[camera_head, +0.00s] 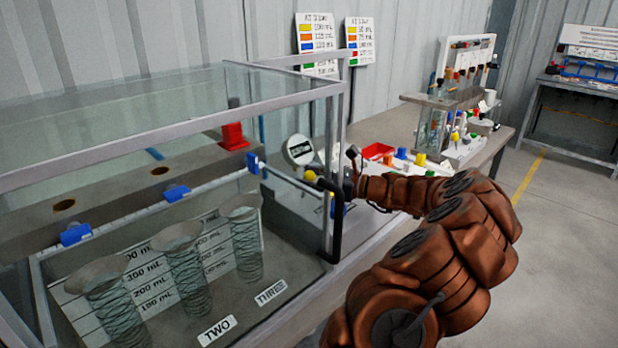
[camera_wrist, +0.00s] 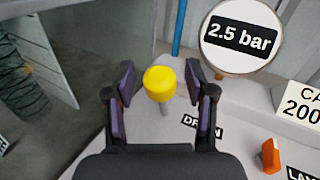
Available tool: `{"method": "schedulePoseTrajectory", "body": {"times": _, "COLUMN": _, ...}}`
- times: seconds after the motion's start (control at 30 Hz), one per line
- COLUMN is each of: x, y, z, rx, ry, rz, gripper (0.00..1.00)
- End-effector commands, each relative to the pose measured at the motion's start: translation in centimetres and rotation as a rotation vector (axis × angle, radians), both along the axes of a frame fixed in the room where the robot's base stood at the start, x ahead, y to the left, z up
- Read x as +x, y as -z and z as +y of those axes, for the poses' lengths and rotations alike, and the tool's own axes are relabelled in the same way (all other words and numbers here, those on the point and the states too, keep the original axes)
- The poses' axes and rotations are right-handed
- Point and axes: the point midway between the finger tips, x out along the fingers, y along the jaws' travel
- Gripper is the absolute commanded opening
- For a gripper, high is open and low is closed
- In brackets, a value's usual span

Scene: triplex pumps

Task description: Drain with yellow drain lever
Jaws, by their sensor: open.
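The yellow drain lever (camera_wrist: 160,84) has a round yellow knob on a short stem, beside a label reading DRAIN (camera_wrist: 203,126). In the wrist view it stands between the two fingers of my gripper (camera_wrist: 161,88), with a visible gap on each side. My gripper is open. In the head view the yellow knob (camera_head: 310,176) shows just left of my gripper (camera_head: 350,172), near the corner of the clear tank.
A round gauge (camera_wrist: 240,37) reads 2.5 bar behind the lever. An orange lever (camera_wrist: 270,156) stands at right. The clear tank (camera_head: 180,140) with a black handle (camera_head: 336,225) and graduated cylinders (camera_head: 183,270) fills the left.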

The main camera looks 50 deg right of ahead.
Motion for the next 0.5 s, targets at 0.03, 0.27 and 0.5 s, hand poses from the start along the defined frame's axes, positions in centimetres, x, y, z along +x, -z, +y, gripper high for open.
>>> {"method": "schedulePoseTrajectory", "body": {"times": 0.03, "x": -0.01, "y": 0.0, "z": 0.0, "rx": 0.0, "ry": 0.0, "rz": 0.0, "gripper": 0.55}}
{"method": "schedulePoseTrajectory", "body": {"times": 0.27, "x": -0.02, "y": 0.01, "z": -0.02, "rx": 0.0, "ry": 0.0, "rz": 0.0, "gripper": 0.41}}
{"method": "schedulePoseTrajectory", "body": {"times": 0.5, "x": -0.03, "y": 0.01, "z": -0.01, "rx": 0.0, "ry": 0.0, "rz": 0.0, "gripper": 0.16}}
